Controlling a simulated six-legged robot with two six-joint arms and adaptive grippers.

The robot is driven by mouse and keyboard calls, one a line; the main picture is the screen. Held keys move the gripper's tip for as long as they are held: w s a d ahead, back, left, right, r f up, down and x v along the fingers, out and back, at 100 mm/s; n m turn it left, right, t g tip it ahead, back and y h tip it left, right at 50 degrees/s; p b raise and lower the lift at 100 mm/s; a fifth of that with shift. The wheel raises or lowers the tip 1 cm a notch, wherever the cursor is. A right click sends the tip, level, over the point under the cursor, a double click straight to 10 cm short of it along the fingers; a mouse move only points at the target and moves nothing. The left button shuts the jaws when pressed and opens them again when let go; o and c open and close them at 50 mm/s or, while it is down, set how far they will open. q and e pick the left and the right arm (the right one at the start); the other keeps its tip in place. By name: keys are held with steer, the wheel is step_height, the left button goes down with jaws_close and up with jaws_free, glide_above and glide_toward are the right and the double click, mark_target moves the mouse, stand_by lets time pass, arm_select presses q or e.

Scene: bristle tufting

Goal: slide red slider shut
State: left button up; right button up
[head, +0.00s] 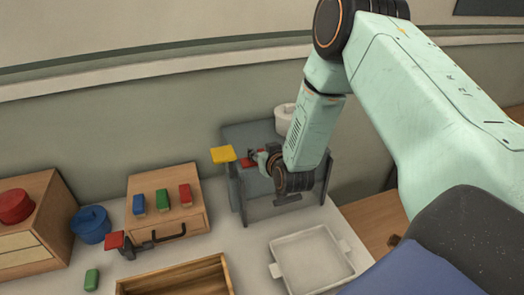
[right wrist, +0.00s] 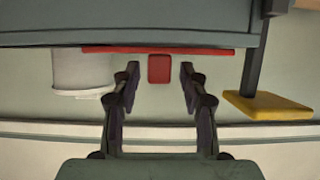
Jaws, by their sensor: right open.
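The red slider (right wrist: 158,68) shows in the right wrist view as a short red tab hanging from a long red strip at the edge of a grey box-like unit (right wrist: 150,22). My right gripper (right wrist: 160,80) is open, with one finger on each side of the tab and a visible gap to both. In the head view the red slider (head: 248,161) is a small patch at the unit's left part, mostly hidden by my right gripper (head: 262,159). My left gripper is not in view.
A yellow plate (head: 223,154) on a post stands just left of the slider. A white pot (head: 285,118) is behind the unit. A wooden box with coloured blocks (head: 167,224), a blue pot (head: 91,225) and a white tray (head: 312,262) stand around on the table.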

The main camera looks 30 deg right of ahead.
steer(key=shift+w+d+f, duration=0.1)
steer(key=shift+d, duration=0.1)
steer(key=shift+w+f, duration=0.15)
steer(key=shift+w, duration=0.05)
steer(key=shift+c, duration=1.4)
steer(key=shift+a, duration=0.2)
steer(key=c, duration=0.3)
steer(key=shift+s+d, duration=0.15)
jaws_close()
